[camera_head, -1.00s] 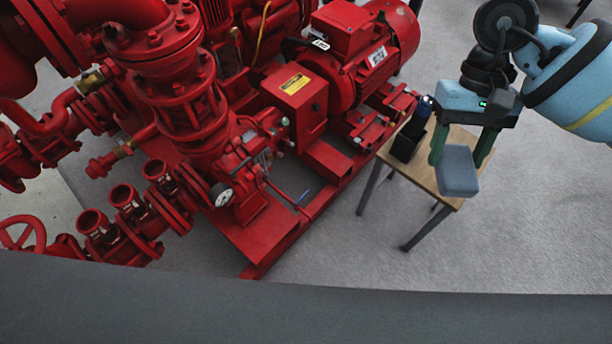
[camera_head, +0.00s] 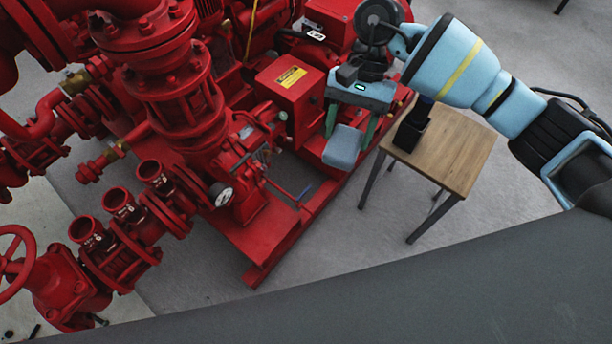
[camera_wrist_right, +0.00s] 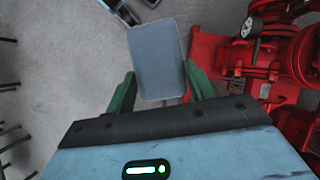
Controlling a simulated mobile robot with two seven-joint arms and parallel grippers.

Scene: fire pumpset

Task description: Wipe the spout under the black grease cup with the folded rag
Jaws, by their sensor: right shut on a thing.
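The folded rag (camera_head: 342,148) is a blue-grey pad. My right gripper (camera_head: 348,134) is shut on it, with a green finger on each side. In the head view the rag hangs in front of the red pump skid's right side. In the right wrist view the rag (camera_wrist_right: 157,55) stands out between the fingers, over the floor and left of the red pump parts. I cannot make out the black grease cup or the spout under it. My left gripper is not in view.
A wooden table (camera_head: 455,150) stands right of the pumpset, with a black holder (camera_head: 411,133) on it. Red pipework with a pressure gauge (camera_head: 221,195) and open-topped red fittings (camera_head: 118,200) fills the left. Grey floor (camera_head: 330,235) is clear in front.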

